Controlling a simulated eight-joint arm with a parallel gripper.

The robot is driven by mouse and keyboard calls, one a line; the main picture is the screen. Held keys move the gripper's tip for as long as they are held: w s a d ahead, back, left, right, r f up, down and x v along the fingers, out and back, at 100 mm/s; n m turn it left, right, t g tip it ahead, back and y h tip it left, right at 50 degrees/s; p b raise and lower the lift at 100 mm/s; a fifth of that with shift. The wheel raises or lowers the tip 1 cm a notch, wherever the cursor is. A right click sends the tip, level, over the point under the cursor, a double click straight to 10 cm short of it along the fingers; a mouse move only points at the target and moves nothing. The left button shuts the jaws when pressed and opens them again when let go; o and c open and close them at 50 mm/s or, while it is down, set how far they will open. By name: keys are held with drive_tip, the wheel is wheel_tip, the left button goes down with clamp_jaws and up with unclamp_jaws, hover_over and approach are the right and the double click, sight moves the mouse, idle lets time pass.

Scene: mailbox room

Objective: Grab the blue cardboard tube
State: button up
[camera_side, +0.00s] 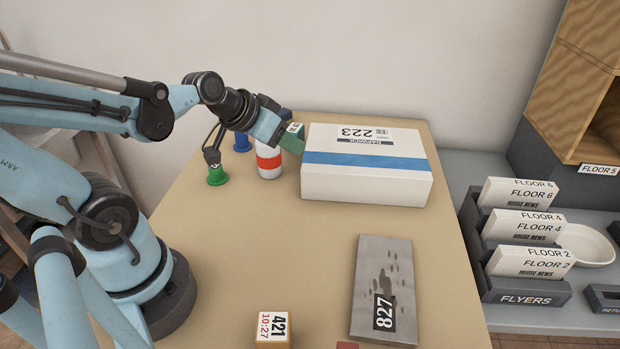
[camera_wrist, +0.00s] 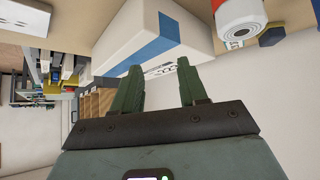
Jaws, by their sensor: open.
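A small blue object (camera_side: 242,143) with a flared base stands at the back left of the table in the side view, partly hidden by my arm; it may be the blue cardboard tube. A dark blue piece also shows at the top right of the wrist view (camera_wrist: 271,37), and I cannot tell if it is the same thing.
The white parcel (camera_side: 366,180) with a blue band stands close to my gripper. A grey package (camera_side: 375,270) and small box (camera_side: 272,328) lie in front. The table's left middle is clear.

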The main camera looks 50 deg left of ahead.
drive_tip(key=a, duration=0.3)
drive_tip(key=a+n+t+y, duration=0.1)
drive_tip(key=a, duration=0.3)
drive_tip(key=a+f+n+t+y, duration=0.1)
drive_tip(key=a, duration=0.3)
drive_tip(key=shift+s, duration=0.2)
drive_tip(key=s+a+n+t+y, duration=0.1)
drive_tip(key=s+a+n+y, duration=0.3)
drive_tip(key=a, duration=0.5)
drive_tip(key=shift+m, duration=0.7)
drive_tip(key=shift+s+a+x, duration=0.1)
drive_tip(key=shift+a+x, duration=0.05)
drive_tip(key=shift+x, duration=1.7)
drive_tip(key=shift+s+a+x, duration=0.1)
drive_tip(key=shift+x, duration=1.75)
drive_tip(key=shift+s+a+x, duration=0.1)
drive_tip(key=shift+a+x, duration=0.05)
drive_tip(key=shift+x, duration=1.7)
clamp_jaws()
